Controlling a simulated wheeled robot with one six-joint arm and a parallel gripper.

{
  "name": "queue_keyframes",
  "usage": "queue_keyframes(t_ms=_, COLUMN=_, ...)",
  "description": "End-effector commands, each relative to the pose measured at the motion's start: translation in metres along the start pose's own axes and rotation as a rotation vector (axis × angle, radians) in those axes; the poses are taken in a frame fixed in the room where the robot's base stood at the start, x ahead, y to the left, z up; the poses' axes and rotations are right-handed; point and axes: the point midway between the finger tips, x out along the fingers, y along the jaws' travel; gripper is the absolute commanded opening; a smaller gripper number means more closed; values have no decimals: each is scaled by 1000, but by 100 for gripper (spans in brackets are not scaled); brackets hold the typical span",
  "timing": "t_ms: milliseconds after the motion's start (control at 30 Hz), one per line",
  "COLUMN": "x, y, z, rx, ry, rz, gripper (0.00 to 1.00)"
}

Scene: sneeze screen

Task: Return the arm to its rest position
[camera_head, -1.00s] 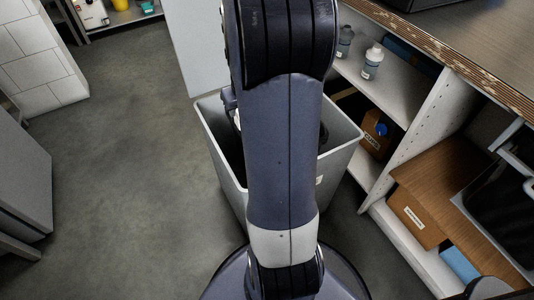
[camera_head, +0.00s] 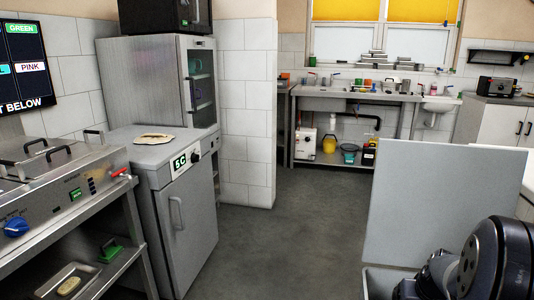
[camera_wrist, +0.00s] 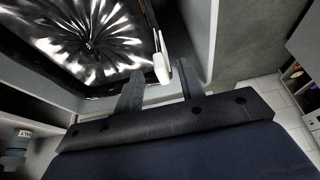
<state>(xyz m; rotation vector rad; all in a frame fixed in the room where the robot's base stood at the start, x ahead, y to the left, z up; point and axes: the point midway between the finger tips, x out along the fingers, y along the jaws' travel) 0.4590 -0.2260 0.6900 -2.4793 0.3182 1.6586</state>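My arm (camera_head: 485,262) shows at the lower right of the head view, folded low beside a grey upright panel (camera_head: 445,205). My gripper (camera_wrist: 160,88) is in the wrist view, with its two dark fingers spread apart. A white rounded piece (camera_wrist: 161,62) shows between and beyond the fingers; I cannot tell what it is, and nothing is visibly clamped. Beyond the fingers is a grey bin with a shiny black liner (camera_wrist: 75,35). A corner of the bin's rim (camera_head: 376,278) shows in the head view. My gripper cannot be made out in the head view.
A steel unit with a blue knob (camera_head: 15,227) and a grey cabinet (camera_head: 186,225) stand at the left. A sink bench (camera_head: 350,95) is at the back. The grey floor (camera_head: 285,235) in the middle is clear. The panel and bin stand close to my arm.

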Motion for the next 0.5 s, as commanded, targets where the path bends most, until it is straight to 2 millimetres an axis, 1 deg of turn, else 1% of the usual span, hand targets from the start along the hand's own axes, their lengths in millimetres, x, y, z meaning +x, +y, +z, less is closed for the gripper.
queue_keyframes(t_ms=33, x=14, y=0, z=2, rx=-1, ry=-3, rz=-1, gripper=37)
queue_keyframes(t_ms=100, x=28, y=0, z=1, rx=-1, ry=-3, rz=-1, gripper=37)
queue_keyframes(t_ms=300, x=59, y=0, z=1, rx=-1, ry=-2, rz=-1, gripper=37)
queue_keyframes(t_ms=400, x=66, y=0, z=0, rx=-1, ry=0, rz=0, gripper=37)
queue_keyframes(t_ms=433, x=60, y=0, z=-3, rx=-1, ry=2, rz=0, gripper=37)
queue_keyframes(t_ms=500, x=58, y=0, z=-3, rx=-1, ry=2, rz=0, gripper=37)
